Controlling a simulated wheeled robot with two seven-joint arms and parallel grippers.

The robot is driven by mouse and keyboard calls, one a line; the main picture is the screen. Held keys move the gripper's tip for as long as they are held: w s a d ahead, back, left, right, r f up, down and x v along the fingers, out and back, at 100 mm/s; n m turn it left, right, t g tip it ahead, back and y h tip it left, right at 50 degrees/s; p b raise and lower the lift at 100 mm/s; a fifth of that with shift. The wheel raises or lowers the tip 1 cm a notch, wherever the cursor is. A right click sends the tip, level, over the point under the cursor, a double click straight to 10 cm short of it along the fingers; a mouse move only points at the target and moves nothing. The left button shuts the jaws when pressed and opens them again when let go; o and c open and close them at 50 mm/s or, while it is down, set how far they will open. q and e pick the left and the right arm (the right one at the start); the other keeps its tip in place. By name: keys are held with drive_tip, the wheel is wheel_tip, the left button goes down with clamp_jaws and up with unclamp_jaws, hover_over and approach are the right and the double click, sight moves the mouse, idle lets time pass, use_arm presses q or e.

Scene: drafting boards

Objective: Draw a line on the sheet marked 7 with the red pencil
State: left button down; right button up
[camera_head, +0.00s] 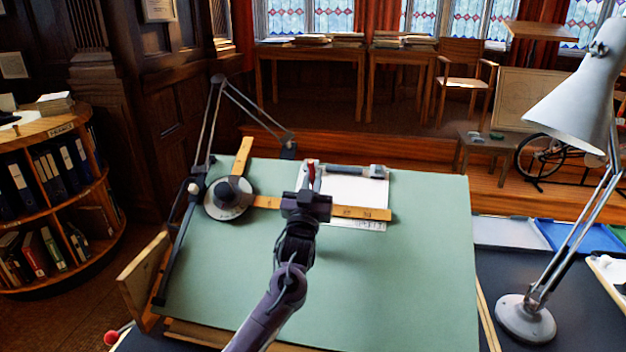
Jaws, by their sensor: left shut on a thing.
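A white sheet (358,188) lies on the green drafting board (420,270), near its upper middle. No number on it can be read from here. My left gripper (309,190) is over the left edge of the sheet, shut on the red pencil (311,173). The pencil shows as a short, nearly upright red piece. Its tip cannot be made out, so I cannot tell whether it touches the paper. My right gripper is not in view.
A drafting machine with a round head (229,199) and wooden rulers (365,213) lies on the board; one ruler crosses the sheet's lower part. A dark bar (345,171) lies along the sheet's top. A white lamp (525,318) stands at right. The board's lower right is clear.

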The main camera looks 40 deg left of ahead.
use_arm(q)
drive_tip(key=shift+w+f, duration=0.15)
drive_tip(key=shift+f, duration=0.15)
idle(0.5)
drive_tip(key=shift+w+d, duration=0.1)
drive_tip(key=shift+d, duration=0.05)
idle(0.3)
drive_tip(key=shift+w+d, duration=0.1)
drive_tip(key=shift+d, duration=0.15)
drive_tip(key=shift+f, duration=0.1)
drive_tip(key=shift+w+d, duration=0.35)
drive_tip(key=shift+d, duration=0.35)
drive_tip(key=shift+w+d, duration=0.35)
drive_tip(key=shift+d, duration=0.4)
drive_tip(key=shift+w+d, duration=0.35)
drive_tip(key=shift+d, duration=0.35)
idle(1.5)
drive_tip(key=shift+w+d, duration=0.1)
drive_tip(key=shift+d, duration=0.1)
drive_tip(key=shift+w+d, duration=0.15)
drive_tip(key=shift+d, duration=0.05)
idle(0.4)
drive_tip(key=shift+w+d, duration=0.1)
drive_tip(key=shift+d, duration=0.15)
drive_tip(key=shift+w+d, duration=0.1)
drive_tip(key=shift+d, duration=0.05)
idle(0.3)
